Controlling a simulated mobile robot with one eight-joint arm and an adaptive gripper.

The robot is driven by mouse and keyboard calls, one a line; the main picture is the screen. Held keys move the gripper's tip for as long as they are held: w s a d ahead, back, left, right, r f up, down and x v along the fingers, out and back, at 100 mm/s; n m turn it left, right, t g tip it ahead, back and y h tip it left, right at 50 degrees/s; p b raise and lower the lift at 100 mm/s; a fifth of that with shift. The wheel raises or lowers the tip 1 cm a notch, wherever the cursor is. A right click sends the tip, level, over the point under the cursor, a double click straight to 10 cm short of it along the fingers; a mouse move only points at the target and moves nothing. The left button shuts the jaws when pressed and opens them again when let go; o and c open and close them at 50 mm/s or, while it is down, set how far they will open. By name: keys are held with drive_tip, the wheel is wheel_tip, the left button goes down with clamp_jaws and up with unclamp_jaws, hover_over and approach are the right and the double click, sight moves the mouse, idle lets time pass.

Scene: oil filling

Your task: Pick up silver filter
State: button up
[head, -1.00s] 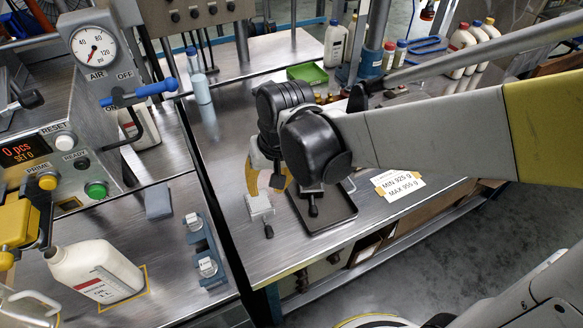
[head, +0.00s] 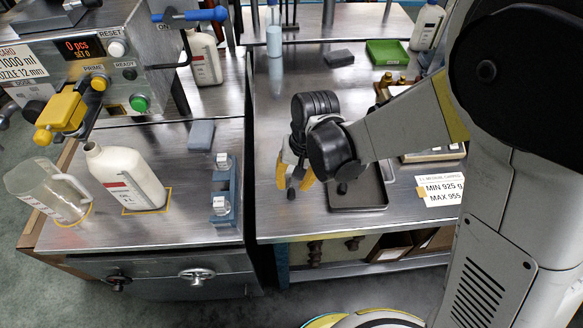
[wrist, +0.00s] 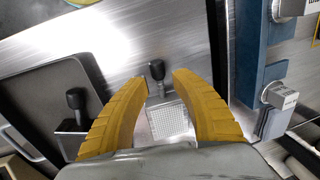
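The silver filter is a small square of bright mesh (wrist: 168,120) with a black knob (wrist: 157,70) on a stem, lying on the steel table. In the wrist view it sits between the two yellow fingers of my gripper (wrist: 160,77), which are apart with nothing held. In the head view my gripper (head: 294,186) is over the table just left of the dark tray (head: 362,208). There only the filter's black knob (head: 291,193) shows, and the fingers hide the mesh. I cannot tell whether a finger touches the filter.
A second black-knobbed piece (wrist: 75,98) is in the dark tray, left in the wrist view. A blue holder (head: 222,180) with small white-labelled pieces stands left, across a gap between the tables. A white oil bottle (head: 128,178) and a clear jug (head: 50,190) are farther left.

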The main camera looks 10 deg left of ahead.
sight(292, 189)
wheel_tip(292, 189, down, 3)
drive_tip(key=shift+a+f+b, duration=0.15)
drive_tip(key=shift+f+b, duration=0.05)
drive_tip(key=shift+b, duration=0.45)
drive_tip(key=shift+r, duration=0.1)
clamp_jaws()
drive_tip(key=shift+r, duration=0.1)
